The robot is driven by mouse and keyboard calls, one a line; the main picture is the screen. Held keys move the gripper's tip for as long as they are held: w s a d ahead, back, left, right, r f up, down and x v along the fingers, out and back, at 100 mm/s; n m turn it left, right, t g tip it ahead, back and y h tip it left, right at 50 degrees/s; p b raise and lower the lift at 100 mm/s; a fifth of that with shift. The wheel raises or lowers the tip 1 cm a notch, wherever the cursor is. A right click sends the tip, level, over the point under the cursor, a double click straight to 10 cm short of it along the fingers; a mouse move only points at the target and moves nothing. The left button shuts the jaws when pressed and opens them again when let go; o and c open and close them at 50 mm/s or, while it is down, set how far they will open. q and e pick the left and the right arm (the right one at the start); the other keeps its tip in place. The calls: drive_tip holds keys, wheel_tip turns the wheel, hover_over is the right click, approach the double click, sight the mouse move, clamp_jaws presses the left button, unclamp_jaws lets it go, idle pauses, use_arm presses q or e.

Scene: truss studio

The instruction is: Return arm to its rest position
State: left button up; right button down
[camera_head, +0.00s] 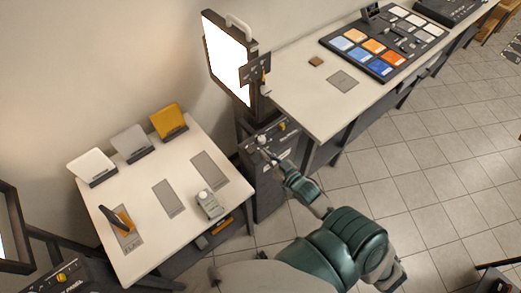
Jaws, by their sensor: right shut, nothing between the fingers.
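My right arm comes in from the bottom and reaches up and left. Its small right gripper (269,154) is shut and empty, at the front of the dark control box (268,190) below the lit panel. The fingertips are close to a pale knob (261,140) on this box; I cannot tell whether they touch it. A yellow knob (282,126) sits to the right on the same box. My left gripper is not in view.
The lit light panel (228,58) stands above the box. A white table (150,235) at left holds three cards on stands, a grey meter (209,204) and an orange-black tool (122,220). A long bench (310,95) at right holds a colour-tile board (384,42). Tiled floor lies open at right.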

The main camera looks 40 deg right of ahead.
drive_tip(key=shift+s+r, duration=0.1)
drive_tip(key=shift+s, duration=0.2)
drive_tip(key=s+f+g+h, duration=0.1)
drive_tip(key=s+f+g, duration=0.25)
drive_tip(key=f, duration=1.25)
drive_tip(key=s+f+g+h, duration=0.1)
drive_tip(key=s+f+g, duration=0.25)
drive_tip(key=f, duration=1.35)
drive_tip(key=s+a+f+g+b, duration=0.1)
drive_tip(key=s+a+f+g, duration=0.1)
drive_tip(key=s+f, duration=0.55)
drive_tip(key=s+a+f+g, duration=0.2)
drive_tip(key=s+f, duration=0.4)
drive_tip(key=f, duration=0.2)
drive_tip(key=s+a+f+g, duration=0.2)
drive_tip(key=s+f, duration=0.1)
drive_tip(key=s, duration=0.5)
drive_tip(key=s+a+f+n+g, duration=0.1)
drive_tip(key=s+f, duration=0.3)
drive_tip(key=s, duration=0.4)
drive_tip(key=shift+s+a+n+g+y, duration=0.35)
drive_tip(key=shift+a+g, duration=0.25)
drive_tip(key=shift+g, duration=0.3)
drive_tip(key=shift+f, duration=0.1)
